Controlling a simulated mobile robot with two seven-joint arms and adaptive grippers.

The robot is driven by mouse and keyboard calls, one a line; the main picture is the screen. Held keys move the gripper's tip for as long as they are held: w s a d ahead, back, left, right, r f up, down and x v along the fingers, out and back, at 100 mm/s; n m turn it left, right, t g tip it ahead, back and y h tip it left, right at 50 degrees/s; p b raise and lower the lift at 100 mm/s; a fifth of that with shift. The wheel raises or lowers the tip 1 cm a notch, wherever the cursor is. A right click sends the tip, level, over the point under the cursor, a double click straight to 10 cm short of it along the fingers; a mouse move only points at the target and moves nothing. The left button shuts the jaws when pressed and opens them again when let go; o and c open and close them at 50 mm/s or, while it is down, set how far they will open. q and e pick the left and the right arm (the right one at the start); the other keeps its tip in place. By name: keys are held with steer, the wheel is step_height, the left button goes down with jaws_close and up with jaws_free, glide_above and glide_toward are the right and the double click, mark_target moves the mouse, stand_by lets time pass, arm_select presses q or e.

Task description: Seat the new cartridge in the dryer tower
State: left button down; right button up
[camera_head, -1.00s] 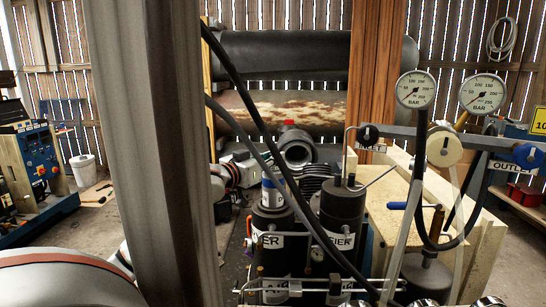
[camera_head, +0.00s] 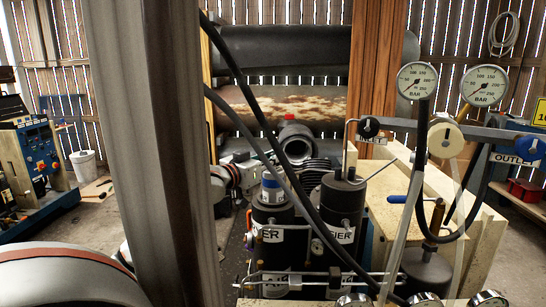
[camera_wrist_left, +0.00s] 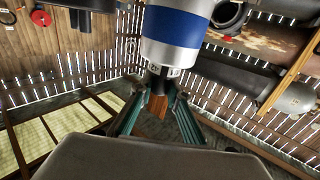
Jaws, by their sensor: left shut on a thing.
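The cartridge (camera_head: 271,186), white with a blue band, stands upright in the top of the left black dryer tower (camera_head: 268,262). Its lower part is hidden inside the tower, so I cannot tell how deep it sits. In the left wrist view the cartridge (camera_wrist_left: 180,28) fills the top centre, with a short dark stem toward me. My left gripper (camera_wrist_left: 158,92) is shut on that stem, at the cartridge's upper end. In the head view hoses cross in front of that spot and the fingers are hard to make out. My right gripper is not in view.
A second black tower (camera_head: 342,215) stands close on the right, with pipes on top. Black hoses (camera_head: 268,115) run diagonally in front of the towers. A wooden post (camera_head: 150,150) blocks the left. Pressure gauges (camera_head: 417,80) and a valve panel stand at the right.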

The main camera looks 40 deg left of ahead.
mark_target(273, 185)
arm_select(q)
steer(key=shift+f+b, duration=1)
steer(key=shift+f, duration=3.35)
steer(key=c, duration=1.9)
jaws_free()
steer(key=shift+f, duration=0.25)
steer(key=s, duration=0.4)
steer(key=s+d, duration=0.1)
steer(key=s, duration=0.7)
steer(key=shift+d+r, duration=0.15)
steer(key=shift+r, duration=0.05)
